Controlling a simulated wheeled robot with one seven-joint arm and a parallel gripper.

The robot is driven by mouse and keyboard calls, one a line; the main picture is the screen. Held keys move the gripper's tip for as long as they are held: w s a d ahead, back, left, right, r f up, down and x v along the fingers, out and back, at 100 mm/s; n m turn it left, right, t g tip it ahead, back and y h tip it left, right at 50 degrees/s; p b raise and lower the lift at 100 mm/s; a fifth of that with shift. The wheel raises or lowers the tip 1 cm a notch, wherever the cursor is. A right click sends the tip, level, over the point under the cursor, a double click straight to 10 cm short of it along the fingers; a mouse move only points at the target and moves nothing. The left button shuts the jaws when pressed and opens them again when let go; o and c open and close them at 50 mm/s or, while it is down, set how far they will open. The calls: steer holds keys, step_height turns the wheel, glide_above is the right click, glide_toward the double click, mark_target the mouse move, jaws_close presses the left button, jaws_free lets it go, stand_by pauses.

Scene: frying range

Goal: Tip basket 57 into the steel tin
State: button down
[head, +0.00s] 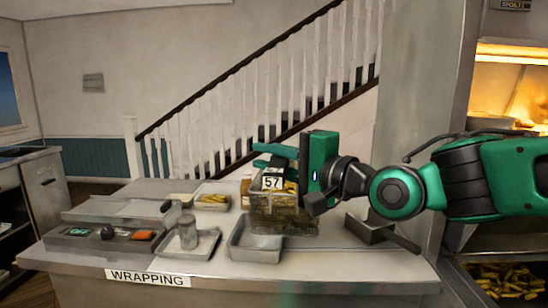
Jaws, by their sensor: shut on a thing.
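Basket 57 (284,216) is a wire basket with a black-on-white "57" plate at its top and yellow fried pieces inside. It looks upright, behind and a little right of the steel tin. My gripper (277,158) reaches in from the right, its green fingers shut on the basket's top just above the number plate. The exact grip is partly hidden. Whether the basket touches the counter I cannot tell. The steel tin (252,254) is an open rectangular pan near the counter's front edge. No food shows in it.
The wrapping counter (330,268) also holds a tray of fried pieces (212,208), a tray with a shaker (187,232) and a grey box with an orange item (105,237). A dark-handled metal tool (370,230) lies right. A lit range (513,95) stands far right.

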steer(key=shift+w+d, duration=0.1)
steer(key=shift+d, duration=0.15)
steer(key=a+f+n+g+h, duration=0.35)
steer(key=a+f+h, duration=0.3)
steer(key=a, duration=0.35)
steer(key=w+a+f+n+h, duration=0.1)
steer(key=a+f+n+h, duration=0.1)
steer(key=a+f+h, duration=0.2)
steer(key=a+f+n+g+h, duration=0.1)
steer(key=a+f+h, duration=0.3)
steer(key=f, duration=0.6)
steer(key=shift+w+n, duration=0.4)
steer(key=shift+n, duration=0.05)
stand_by(1.1)
steer(key=shift+g, duration=0.25)
stand_by(0.6)
